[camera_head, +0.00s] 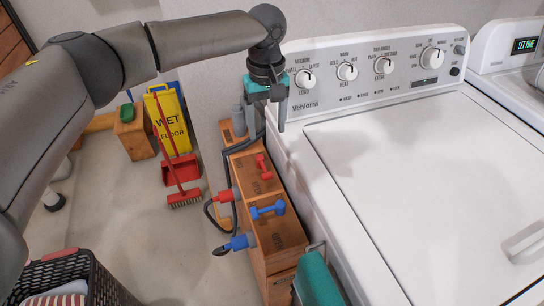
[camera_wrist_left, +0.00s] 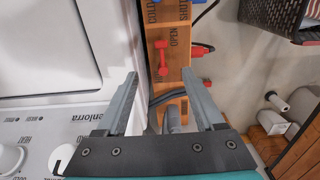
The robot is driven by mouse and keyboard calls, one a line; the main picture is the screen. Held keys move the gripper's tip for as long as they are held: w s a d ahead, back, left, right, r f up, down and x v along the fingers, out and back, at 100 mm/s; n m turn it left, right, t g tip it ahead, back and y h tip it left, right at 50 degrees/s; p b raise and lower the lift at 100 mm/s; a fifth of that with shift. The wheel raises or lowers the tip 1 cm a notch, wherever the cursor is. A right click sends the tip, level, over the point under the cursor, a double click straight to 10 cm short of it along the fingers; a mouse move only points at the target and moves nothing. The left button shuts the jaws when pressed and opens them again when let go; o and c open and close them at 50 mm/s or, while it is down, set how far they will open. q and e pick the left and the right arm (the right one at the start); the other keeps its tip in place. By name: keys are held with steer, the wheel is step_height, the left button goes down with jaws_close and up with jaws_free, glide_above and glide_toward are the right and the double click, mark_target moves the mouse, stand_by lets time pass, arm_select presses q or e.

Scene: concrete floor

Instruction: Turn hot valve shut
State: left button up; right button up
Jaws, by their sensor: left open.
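The hot valve's red handle (camera_head: 263,168) sits on top of a wooden box beside the washer, lying roughly along the box. It also shows in the left wrist view (camera_wrist_left: 162,58), ahead of the fingertips and between their lines. A blue handle (camera_head: 267,209) sits nearer on the same box, by an "OPEN" label. My left gripper (camera_head: 267,122) hangs above the far end of the box, beside the washer's control panel. Its two fingers stand apart with nothing between them in the left wrist view (camera_wrist_left: 164,82). It does not touch the red handle.
The white washer (camera_head: 420,150) stands close on the right. A red hose connector (camera_head: 226,196) and blue one (camera_head: 240,242) stick out left of the box. A yellow sign (camera_head: 168,120), red dustpan (camera_head: 181,170) and black basket (camera_head: 75,272) stand left. A teal object (camera_head: 317,280) is at the front.

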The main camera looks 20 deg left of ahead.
arm_select(q)
steer(key=b, duration=0.2)
glide_above(267, 174)
step_height(267, 174, down, 6)
arm_select(e)
steer(key=s+f, duration=0.2)
steer(key=s, duration=0.3)
arm_select(q)
step_height(267, 174, down, 8)
steer(key=shift+r+b, duration=0.1)
steer(key=shift+b, duration=0.8)
steer(key=shift+d+f, duration=0.1)
steer(key=shift+f, duration=0.5)
arm_select(e)
steer(key=w, duration=0.1)
steer(key=w+d+f, duration=0.2)
steer(key=w, duration=0.1)
arm_select(q)
steer(key=shift+c, duration=0.2)
steer(key=c, duration=0.6)
jaws_close()
arm_select(e)
steer(key=shift+s+a+f, duration=0.1)
steer(key=shift+s+a, duration=0.05)
steer(key=shift+s, duration=0.35)
